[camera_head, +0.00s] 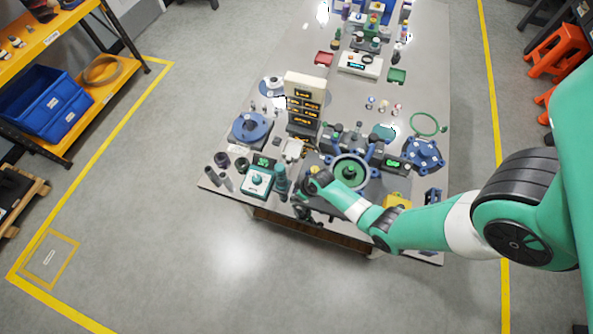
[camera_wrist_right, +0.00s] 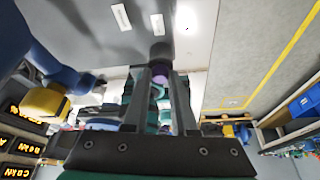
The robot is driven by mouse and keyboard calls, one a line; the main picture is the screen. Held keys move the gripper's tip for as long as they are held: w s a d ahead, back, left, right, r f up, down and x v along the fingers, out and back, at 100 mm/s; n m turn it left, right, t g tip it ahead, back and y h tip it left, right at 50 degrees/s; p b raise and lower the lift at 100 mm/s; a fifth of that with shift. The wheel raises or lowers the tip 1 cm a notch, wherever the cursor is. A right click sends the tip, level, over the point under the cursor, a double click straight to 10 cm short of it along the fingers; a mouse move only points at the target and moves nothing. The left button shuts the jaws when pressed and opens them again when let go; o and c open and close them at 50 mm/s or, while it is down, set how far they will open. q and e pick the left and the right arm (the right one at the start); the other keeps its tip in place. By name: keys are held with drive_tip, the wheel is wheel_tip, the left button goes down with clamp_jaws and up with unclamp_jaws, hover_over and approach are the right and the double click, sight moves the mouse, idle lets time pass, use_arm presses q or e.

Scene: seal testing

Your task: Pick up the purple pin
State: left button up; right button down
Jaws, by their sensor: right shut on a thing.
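The purple pin (camera_wrist_right: 160,76) shows in the right wrist view as a small purple piece between the two fingers of my right gripper (camera_wrist_right: 168,85). A dark grey round end (camera_wrist_right: 162,52) shows just beyond it, at the fingertips. The gripper is shut on the pin, and the fingers hide much of it. In the head view, my right arm reaches in from the right and its gripper (camera_head: 303,207) is at the table's front edge. The pin cannot be made out there. My left gripper is in neither view.
The grey table (camera_head: 330,97) is crowded. A blue round fixture (camera_head: 251,128) and a white box with a teal top (camera_head: 258,181) stand at the left. A blue ring fixture with a green centre (camera_head: 351,172) stands close to my right wrist. The floor in front is clear.

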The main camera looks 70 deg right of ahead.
wheel_tip(320, 180, up, 10)
drive_tip(key=p, duration=0.8)
drive_tip(key=shift+p, duration=0.4)
